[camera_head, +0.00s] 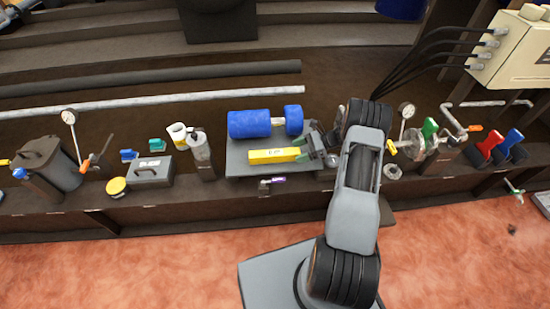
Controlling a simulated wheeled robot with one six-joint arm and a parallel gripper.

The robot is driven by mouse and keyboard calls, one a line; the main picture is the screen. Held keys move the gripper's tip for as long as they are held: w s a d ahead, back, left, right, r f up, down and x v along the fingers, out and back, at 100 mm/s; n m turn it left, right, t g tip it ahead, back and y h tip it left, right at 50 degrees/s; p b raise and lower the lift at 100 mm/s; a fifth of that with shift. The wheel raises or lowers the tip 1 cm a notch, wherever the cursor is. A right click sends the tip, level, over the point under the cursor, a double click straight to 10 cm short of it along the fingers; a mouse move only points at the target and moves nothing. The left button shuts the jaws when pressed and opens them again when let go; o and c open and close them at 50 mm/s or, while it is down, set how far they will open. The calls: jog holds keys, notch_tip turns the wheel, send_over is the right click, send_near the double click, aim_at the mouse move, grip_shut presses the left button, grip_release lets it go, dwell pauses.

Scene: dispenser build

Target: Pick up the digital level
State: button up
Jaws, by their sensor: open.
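The digital level (274,156) is a yellow bar with small dark markings. It lies lengthwise on a grey platform (240,170), in front of a blue cylinder. My gripper (306,151) is open at the right end of the level. One finger seems to lie beside or over that end; I cannot tell whether it touches. My arm comes in from the front right and hides what is just behind the gripper.
A blue cylinder (250,124) lies close behind the level. A grey toolbox (150,171) and a metal canister (199,147) stand to the left. Valves and gauges, with a green handle (430,128), stand to the right. A purple-tipped fitting (278,180) sticks out below the platform.

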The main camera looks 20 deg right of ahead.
jog(key=shift+x, duration=1.1)
jog(key=shift+c, duration=0.3)
jog(key=shift+r, duration=0.1)
jog(key=c, duration=1.2)
